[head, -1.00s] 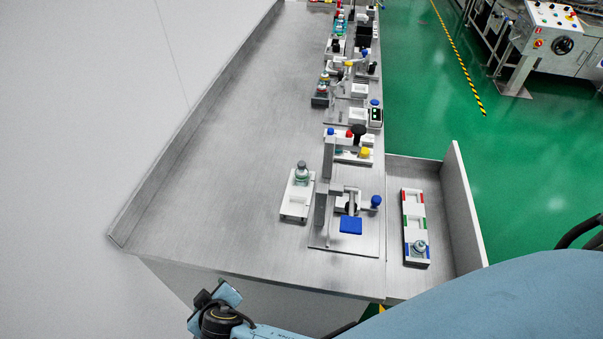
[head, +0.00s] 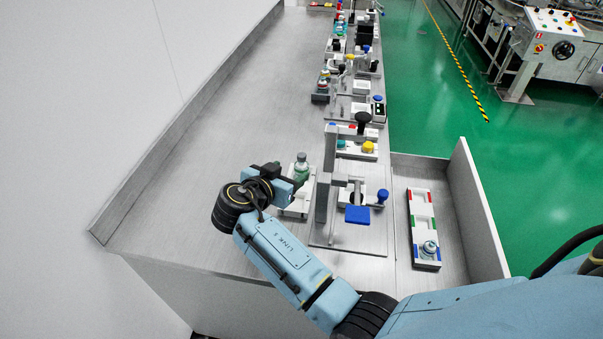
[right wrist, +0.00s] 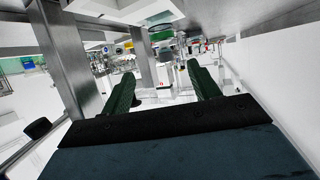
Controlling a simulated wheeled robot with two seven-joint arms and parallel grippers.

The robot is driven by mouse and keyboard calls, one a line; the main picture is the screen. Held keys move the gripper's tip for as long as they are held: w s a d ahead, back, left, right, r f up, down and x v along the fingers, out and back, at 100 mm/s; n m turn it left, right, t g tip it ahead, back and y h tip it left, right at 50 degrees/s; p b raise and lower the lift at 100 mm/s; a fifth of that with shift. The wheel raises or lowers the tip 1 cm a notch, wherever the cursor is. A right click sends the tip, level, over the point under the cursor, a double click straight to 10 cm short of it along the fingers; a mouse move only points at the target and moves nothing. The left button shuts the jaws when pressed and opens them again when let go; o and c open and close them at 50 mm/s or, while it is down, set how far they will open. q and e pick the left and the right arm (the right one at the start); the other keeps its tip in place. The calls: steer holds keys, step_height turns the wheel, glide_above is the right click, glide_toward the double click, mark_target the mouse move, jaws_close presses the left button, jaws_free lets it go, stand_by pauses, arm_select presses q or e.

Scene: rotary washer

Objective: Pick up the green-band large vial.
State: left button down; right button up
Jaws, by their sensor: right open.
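A large vial with a green lower part (head: 301,172) and grey cap stands upright in a white holder (head: 294,210) on the bench. My right gripper (head: 279,176) is just left of this vial in the head view, at about its height. Touching or apart cannot be told there. In the right wrist view, the two dark fingers of my right gripper (right wrist: 163,88) stand wide apart with nothing clearly held between them. My left gripper is not in view.
A grey stand with a blue plate (head: 357,214) and lever stands right of the holder. A white rack (head: 424,215) with red, green and blue marks holds a smaller vial (head: 429,247) at its blue end. Several stations line the bench's right side; its left side is clear.

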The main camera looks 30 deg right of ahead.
mark_target(300, 164)
steer(key=x, duration=0.4)
steer(key=shift+w+d+f, duration=0.2)
steer(key=shift+w+d, duration=0.05)
steer(key=shift+a+f+x, duration=0.1)
steer(key=shift+f+x, duration=0.05)
steer(key=shift+x, duration=0.75)
steer(key=shift+a+f+x, duration=0.15)
steer(key=shift+x, duration=0.7)
steer(key=shift+a+f+x, duration=0.1)
steer(key=shift+f+x, duration=0.05)
steer(key=shift+x, duration=0.75)
steer(key=shift+w, duration=0.2)
steer(key=shift+c, duration=0.4)
steer(key=c, duration=1)
